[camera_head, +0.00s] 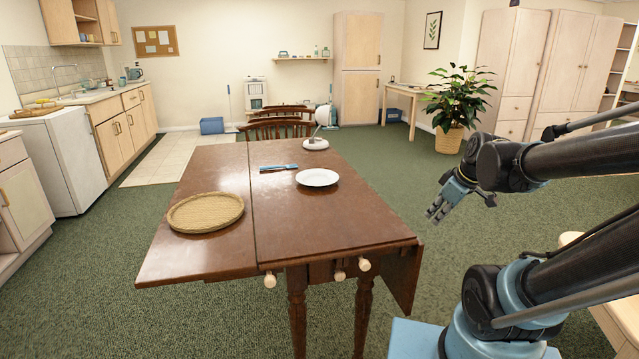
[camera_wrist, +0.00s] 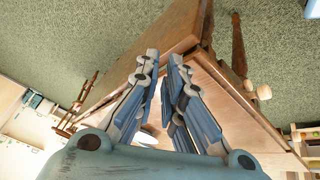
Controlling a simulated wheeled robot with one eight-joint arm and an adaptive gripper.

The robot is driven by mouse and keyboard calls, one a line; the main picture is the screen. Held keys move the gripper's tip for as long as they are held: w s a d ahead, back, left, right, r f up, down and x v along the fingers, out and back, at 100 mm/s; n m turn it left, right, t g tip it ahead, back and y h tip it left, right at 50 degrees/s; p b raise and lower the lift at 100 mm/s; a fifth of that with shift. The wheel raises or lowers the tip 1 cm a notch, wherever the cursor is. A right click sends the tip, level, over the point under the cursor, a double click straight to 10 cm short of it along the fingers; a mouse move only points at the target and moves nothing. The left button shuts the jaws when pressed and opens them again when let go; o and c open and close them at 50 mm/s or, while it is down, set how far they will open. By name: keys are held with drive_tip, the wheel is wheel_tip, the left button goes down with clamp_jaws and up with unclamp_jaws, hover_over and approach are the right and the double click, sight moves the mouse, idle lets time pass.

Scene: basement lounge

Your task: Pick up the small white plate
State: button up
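The small white plate (camera_head: 317,177) lies flat on the dark brown wooden table (camera_head: 300,228), right of its middle. My gripper (camera_head: 436,213) is off the table's right side, to the right of the plate and apart from it. In the wrist view the two blue-grey fingers (camera_wrist: 163,68) stand apart with a gap between them and nothing held. A small white patch shows low between the fingers there, but I cannot tell what it is.
A woven round tray (camera_head: 206,212) is on the table's left. Wooden chairs (camera_head: 276,129) stand behind. Green carpet is clear right of the table.

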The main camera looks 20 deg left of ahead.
drive_tip(key=w+a+r+n+t+y, duration=0.1)
drive_tip(key=w+a+r+n+y, duration=0.2)
drive_tip(key=w+a+n, duration=0.65)
drive_tip(key=n+y, duration=0.3)
drive_tip(key=n, duration=0.5)
approach(333, 189)
drive_tip(key=a, duration=0.1)
drive_tip(key=w+a, duration=0.1)
drive_tip(key=a, duration=0.1)
drive_tip(key=shift+w+r+t, duration=0.15)
drive_tip(key=shift+r+t, duration=0.1)
drive_tip(key=shift+t, duration=0.05)
drive_tip(key=shift+x, duration=2.9)
clamp_jaws()
